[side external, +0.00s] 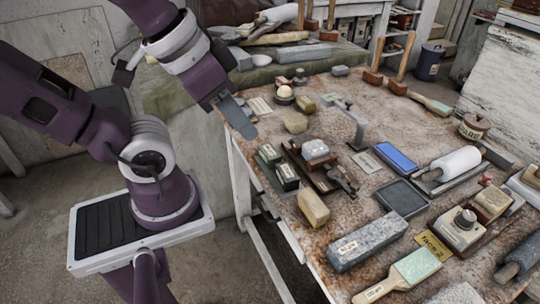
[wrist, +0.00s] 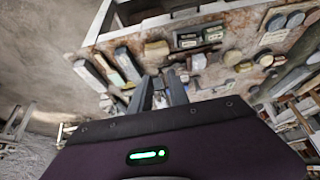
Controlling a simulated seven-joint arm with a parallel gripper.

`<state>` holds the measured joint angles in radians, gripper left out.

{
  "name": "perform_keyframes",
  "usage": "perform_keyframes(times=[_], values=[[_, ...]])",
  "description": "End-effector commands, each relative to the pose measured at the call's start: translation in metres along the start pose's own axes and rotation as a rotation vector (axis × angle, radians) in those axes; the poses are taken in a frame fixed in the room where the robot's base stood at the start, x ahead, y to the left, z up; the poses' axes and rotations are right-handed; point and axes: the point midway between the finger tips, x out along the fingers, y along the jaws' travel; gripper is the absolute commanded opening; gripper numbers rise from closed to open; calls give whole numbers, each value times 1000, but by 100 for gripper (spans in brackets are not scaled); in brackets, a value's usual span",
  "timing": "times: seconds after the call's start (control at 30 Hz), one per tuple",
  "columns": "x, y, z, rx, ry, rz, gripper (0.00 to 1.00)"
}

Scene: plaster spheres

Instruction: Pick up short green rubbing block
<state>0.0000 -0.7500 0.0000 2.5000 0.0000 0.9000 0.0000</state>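Two short dark green blocks with pale labels, one (side external: 268,155) behind the other (side external: 287,177), stand close together near the left edge of the bench. I cannot tell from the labels which is the rubbing block. They also show in the wrist view, side by side, one at the left (wrist: 187,40) and one at the right (wrist: 213,34). My gripper (side external: 246,130) hangs at the bench's left edge, above and behind the blocks, apart from them. In the wrist view its two grey fingers (wrist: 158,86) stand apart with nothing seen held between them.
The bench (side external: 335,235) is crowded. A grey upright bracket (side external: 357,128) rises farther right. A long grey stone (side external: 368,242) lies nearer the front.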

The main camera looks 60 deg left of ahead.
Motion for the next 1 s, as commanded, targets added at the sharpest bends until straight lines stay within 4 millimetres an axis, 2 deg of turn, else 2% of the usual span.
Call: perform_keyframes(times=[0.03, 0.17, 0.2, 0.47, 0.57, 0.67, 0.77, 0.8, 0.87, 0.9, 1.0], values=[[0, 0, 0, 0, 0, 0, 33], [0, 0, 0, 0, 0, 0, 59], [0, 0, 0, 0, 0, 0, 62], [0, 0, 0, -4, -1, -1, 62], [9, -6, -13, -96, -36, -13, 62], [38, -25, -41, -342, -116, -53, 62], [85, -61, -68, -675, -204, -119, 62], [107, -79, -74, -811, -236, -152, 62], [141, -108, -76, -1009, -279, -205, 62], [163, -126, -73, -1132, -303, -240, 62], [208, -163, -58, -1379, -348, -321, 62]])
